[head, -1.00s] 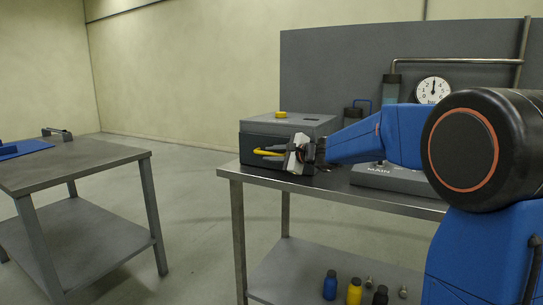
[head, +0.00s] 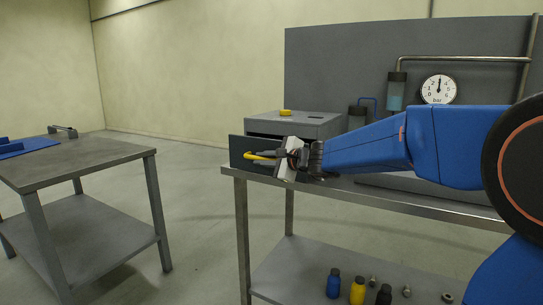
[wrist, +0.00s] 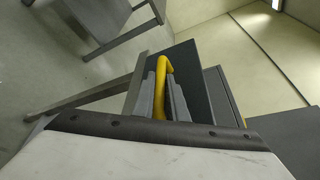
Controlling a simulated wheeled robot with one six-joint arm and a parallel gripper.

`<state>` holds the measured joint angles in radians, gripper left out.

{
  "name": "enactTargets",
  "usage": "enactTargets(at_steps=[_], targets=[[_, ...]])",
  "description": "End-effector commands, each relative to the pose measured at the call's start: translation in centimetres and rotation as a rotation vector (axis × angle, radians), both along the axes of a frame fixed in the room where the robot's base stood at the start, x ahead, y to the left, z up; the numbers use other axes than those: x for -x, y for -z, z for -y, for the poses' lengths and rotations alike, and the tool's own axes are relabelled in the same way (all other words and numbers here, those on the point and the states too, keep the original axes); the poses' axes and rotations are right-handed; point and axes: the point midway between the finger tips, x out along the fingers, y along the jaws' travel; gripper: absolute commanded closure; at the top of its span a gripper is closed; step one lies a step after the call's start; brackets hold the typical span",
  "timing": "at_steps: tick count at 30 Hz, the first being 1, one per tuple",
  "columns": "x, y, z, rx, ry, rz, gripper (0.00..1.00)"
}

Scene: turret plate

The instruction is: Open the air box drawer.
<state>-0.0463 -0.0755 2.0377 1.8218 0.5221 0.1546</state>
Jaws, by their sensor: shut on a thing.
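The air box (head: 300,125) is a grey box with a yellow knob (head: 285,112) on top, standing on the left end of the bench. Its drawer (head: 240,150) stands pulled out, its dark front panel clear of the box body with a gap behind. My gripper (head: 276,156) is shut on the yellow drawer handle (head: 260,155). In the wrist view the handle (wrist: 160,85) lies between my two grey fingers, with the dark drawer front (wrist: 192,75) beyond them. The inside of the drawer is hidden.
The steel bench (head: 400,198) carries a pressure gauge (head: 438,89) and pipework at the back. A second table (head: 85,160) stands left, with free floor between.

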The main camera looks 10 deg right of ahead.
Motion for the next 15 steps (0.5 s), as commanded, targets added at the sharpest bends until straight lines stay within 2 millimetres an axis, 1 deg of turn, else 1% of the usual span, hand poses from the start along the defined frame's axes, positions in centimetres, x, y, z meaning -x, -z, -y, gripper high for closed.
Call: enactTargets(at_steps=[1, 6, 12, 15], targets=[[1.2, -0.1, -1.0, 0.0, -0.004, 0.002, 1.0], [3.9, 0.0, -3.2, 0.001, -0.003, 0.0, 1.0], [6.1, 0.0, -5.0, 0.001, -0.002, 0.0, 1.0], [6.7, 0.0, -5.5, 0.001, -0.001, 0.0, 1.0]])
